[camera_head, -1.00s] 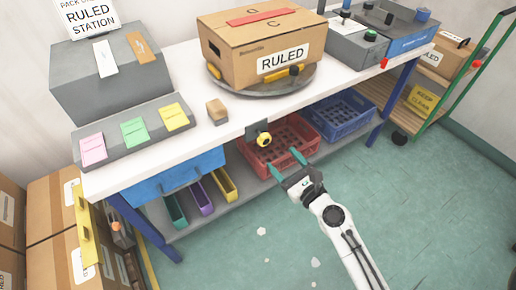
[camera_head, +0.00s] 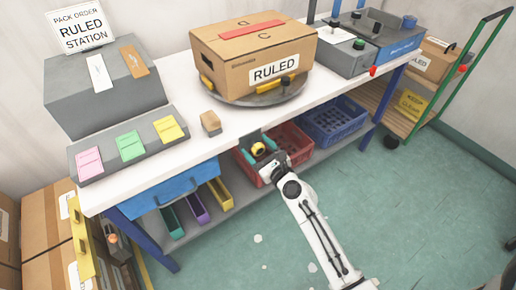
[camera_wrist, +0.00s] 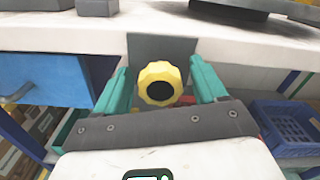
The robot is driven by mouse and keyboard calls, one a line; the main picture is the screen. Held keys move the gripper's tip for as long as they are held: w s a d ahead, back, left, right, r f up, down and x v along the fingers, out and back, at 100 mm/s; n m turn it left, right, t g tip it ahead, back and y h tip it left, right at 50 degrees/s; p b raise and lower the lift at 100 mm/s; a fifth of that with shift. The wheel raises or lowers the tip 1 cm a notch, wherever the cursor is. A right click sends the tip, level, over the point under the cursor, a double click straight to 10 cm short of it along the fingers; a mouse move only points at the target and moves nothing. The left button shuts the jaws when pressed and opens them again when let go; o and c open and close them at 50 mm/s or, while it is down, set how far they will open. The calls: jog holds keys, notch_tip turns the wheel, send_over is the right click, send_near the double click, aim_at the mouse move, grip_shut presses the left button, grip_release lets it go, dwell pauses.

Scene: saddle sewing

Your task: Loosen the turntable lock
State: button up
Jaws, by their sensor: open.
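The turntable lock is a yellow scalloped knob with a black centre (camera_wrist: 160,84), on a dark grey plate (camera_wrist: 162,47) at the table's front edge. The yellow knob also shows in the head view (camera_head: 258,149). My gripper (camera_wrist: 161,88) is open, with one teal finger on each side of the knob. A gap shows between each finger and the knob, so the fingers do not appear to touch it. The turntable (camera_head: 262,97) is a grey disc on the table above, bearing a cardboard box labelled RULED (camera_head: 235,68).
A red crate (camera_head: 290,140) and a blue crate (camera_head: 335,118) sit on the lower shelf. A small wooden block (camera_head: 210,122) lies on the table. The floor in front is mostly clear.

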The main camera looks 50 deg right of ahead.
jog(key=c, duration=1.1)
jog(key=shift+o, duration=0.2)
jog(key=shift+n, duration=0.3)
jog(key=n+b, duration=0.1)
jog(key=n, duration=0.3)
jog(key=n+b, duration=0.1)
jog(key=n, duration=0.4)
jog(key=shift+f+n, duration=0.1)
jog(key=shift+n, duration=0.3)
jog(key=n+b, duration=0.1)
jog(key=n, duration=0.4)
jog(key=shift+a, duration=0.1)
jog(key=n+b, duration=0.1)
jog(key=n, duration=0.4)
jog(key=shift+f+b, duration=0.1)
jog(key=shift+b, duration=0.3)
jog(key=shift+n, duration=0.3)
